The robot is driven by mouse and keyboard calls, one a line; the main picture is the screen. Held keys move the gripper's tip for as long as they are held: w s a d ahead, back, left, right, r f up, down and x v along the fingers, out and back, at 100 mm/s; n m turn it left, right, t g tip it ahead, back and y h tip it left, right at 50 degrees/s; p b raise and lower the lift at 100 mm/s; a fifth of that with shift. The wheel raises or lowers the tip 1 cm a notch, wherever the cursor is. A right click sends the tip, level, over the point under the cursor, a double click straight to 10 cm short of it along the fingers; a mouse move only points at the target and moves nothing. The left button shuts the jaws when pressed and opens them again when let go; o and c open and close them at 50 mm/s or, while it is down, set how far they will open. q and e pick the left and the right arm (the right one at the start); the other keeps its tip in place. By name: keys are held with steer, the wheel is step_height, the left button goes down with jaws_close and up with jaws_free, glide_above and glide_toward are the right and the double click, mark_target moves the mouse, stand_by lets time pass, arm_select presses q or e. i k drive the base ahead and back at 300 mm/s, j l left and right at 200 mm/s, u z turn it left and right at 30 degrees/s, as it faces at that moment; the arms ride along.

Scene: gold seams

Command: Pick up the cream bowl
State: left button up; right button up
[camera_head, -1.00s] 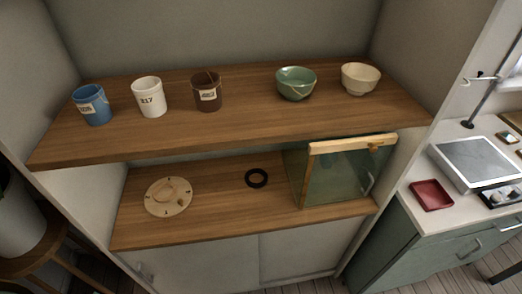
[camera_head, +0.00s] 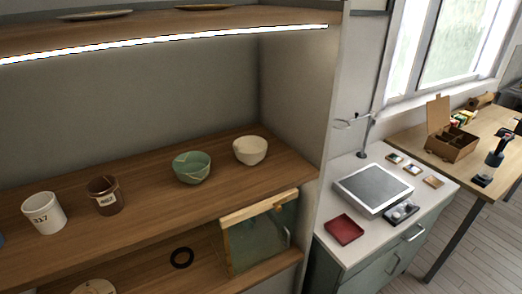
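The cream bowl (camera_head: 250,150) stands upright near the right end of the wooden middle shelf (camera_head: 150,226). A green bowl with gold seams (camera_head: 192,167) stands just to its left, apart from it. Neither of my grippers shows in the head view.
A brown cup (camera_head: 104,195) and a white cup (camera_head: 44,213) stand further left. Below are a glass-fronted box (camera_head: 258,236) and a black ring (camera_head: 181,258). A lit shelf (camera_head: 170,35) hangs above. At right, a counter holds a red tray (camera_head: 344,229) and a grey plate device (camera_head: 373,189).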

mark_target(250, 150)
steer(key=i+l, duration=0.1)
steer(key=l, duration=0.3)
steer(key=i+l, duration=0.15)
steer(key=l, duration=0.25)
steer(key=i+l, duration=0.1)
steer(key=l, duration=0.3)
steer(key=i+l, duration=0.15)
steer(key=l, duration=0.25)
